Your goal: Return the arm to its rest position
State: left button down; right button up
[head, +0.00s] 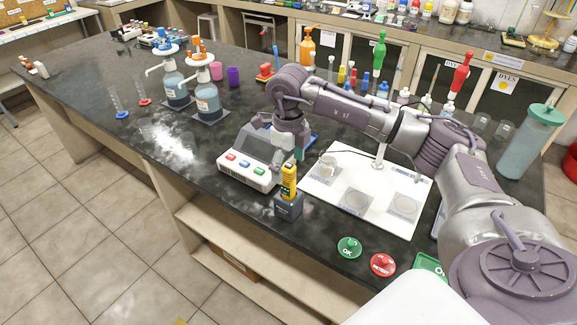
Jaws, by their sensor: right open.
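My right arm comes in from the lower right, rises over the white board, and bends down at its wrist. My left gripper is not in view.
A white board (325,199) with marked circles and a small beaker (327,166) lies under my forearm. Green (349,247) and red (382,264) knobs sit at the front edge. Two blue-liquid dispenser bottles (208,99) stand left. A green-lidded jar (530,143) is at right.

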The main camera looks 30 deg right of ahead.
jog(key=shift+r+p, duration=1.2)
jog(key=shift+r, duration=1.05)
